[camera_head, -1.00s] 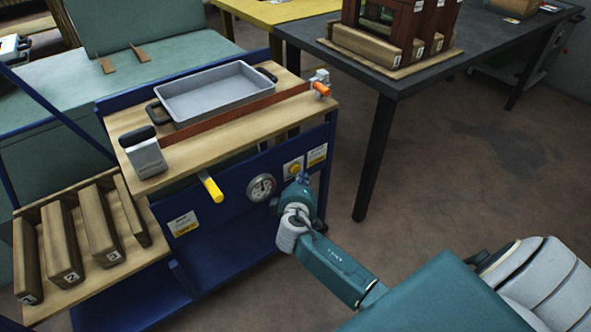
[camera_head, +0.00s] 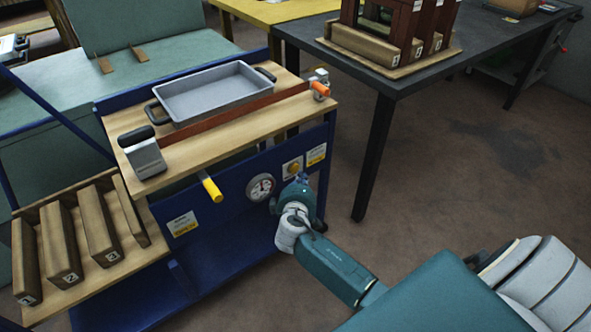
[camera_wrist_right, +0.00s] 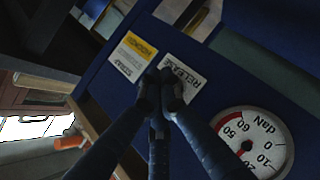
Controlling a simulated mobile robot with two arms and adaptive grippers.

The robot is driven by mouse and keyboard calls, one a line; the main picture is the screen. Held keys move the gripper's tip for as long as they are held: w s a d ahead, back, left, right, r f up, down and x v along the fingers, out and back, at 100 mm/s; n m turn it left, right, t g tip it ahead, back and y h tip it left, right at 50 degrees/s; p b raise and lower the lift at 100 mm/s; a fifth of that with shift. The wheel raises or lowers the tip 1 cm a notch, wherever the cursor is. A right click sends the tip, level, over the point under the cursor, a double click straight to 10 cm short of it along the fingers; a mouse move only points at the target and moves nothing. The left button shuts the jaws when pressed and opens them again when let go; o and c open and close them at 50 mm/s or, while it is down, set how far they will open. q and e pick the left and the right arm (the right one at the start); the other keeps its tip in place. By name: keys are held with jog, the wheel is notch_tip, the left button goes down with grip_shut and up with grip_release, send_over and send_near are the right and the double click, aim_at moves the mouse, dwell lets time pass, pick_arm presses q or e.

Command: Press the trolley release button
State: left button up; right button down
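The trolley release button (camera_head: 293,169) is a small yellow round on a pale plate on the trolley's blue front panel. In the right wrist view its plate reads RELEASE (camera_wrist_right: 190,78), and the fingers hide the button. My right gripper (camera_wrist_right: 164,88) has its fingertips together over the lower left of this plate, with nothing seen between them. Whether they touch the button I cannot tell. In the head view the right gripper (camera_head: 302,180) is just in front of the panel, beside the plate. My left gripper is not in view.
A round dial gauge (camera_head: 261,187) sits left of the button and a yellow label (camera_head: 316,154) right of it. A yellow handle (camera_head: 211,188) sticks out further left. A dark table (camera_head: 420,72) stands behind right.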

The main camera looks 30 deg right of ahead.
jog(key=shift+w, duration=0.15)
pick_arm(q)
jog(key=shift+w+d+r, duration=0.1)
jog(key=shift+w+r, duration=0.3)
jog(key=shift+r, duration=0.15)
pick_arm(e)
jog(key=shift+w, duration=0.3)
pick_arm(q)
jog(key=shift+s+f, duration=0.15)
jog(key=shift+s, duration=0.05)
pick_arm(e)
jog(key=shift+w, duration=0.1)
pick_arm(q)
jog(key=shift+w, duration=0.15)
